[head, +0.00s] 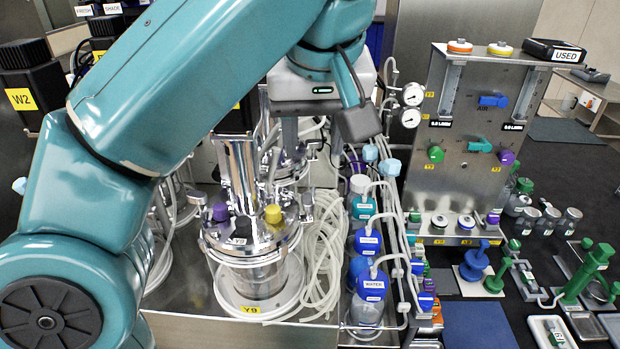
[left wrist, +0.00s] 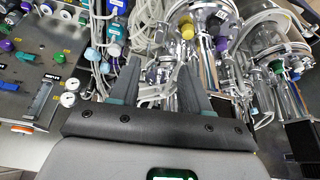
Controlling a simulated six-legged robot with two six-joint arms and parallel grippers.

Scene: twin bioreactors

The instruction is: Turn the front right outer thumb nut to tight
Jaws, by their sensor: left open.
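My right gripper is not in view.
Loose pale tubing (head: 325,260) lies right of the vessel. Blue-capped bottles (head: 368,287) stand beyond it. A steel panel (head: 465,185) with gauges and coloured knobs rises at the right. A second vessel stands behind the front one. My left arm covers much of the left side.

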